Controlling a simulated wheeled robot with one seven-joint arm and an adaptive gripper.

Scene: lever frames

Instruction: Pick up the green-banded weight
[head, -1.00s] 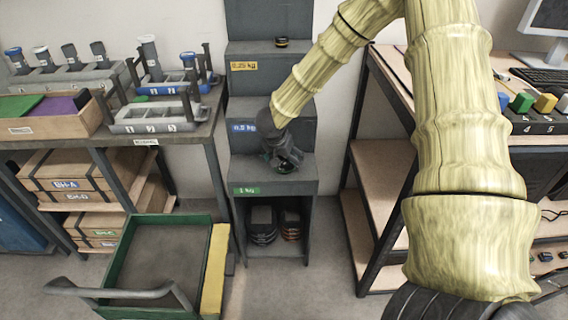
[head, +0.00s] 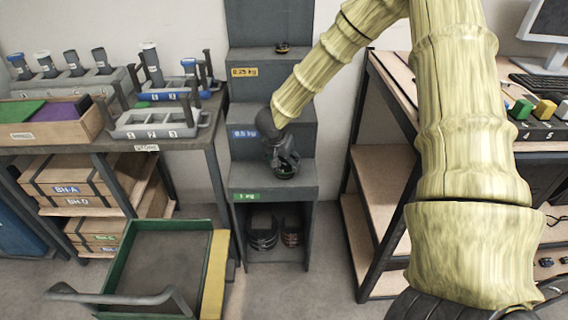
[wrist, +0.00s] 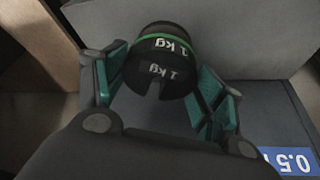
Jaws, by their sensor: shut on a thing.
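The green-banded weight (wrist: 163,52) is dark, with a thin green ring and "1 kg" lettering, and sits between my gripper's teal-lined fingers in the wrist view. My gripper (wrist: 158,92) is shut on it. In the head view my gripper (head: 285,172) is at the lowest step of the grey stepped stand, by the green "1 kg" label (head: 246,196). There the weight (head: 286,173) is mostly hidden by the fingers. I cannot tell whether it touches the step.
The stand's upper steps carry "0.5 kg" (head: 244,134) and "0.25 kg" (head: 244,72) labels; a small yellow-banded weight (head: 282,48) sits on the top one. A green cart (head: 128,232) stands left of the stand, a wooden-shelved rack (head: 375,185) right.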

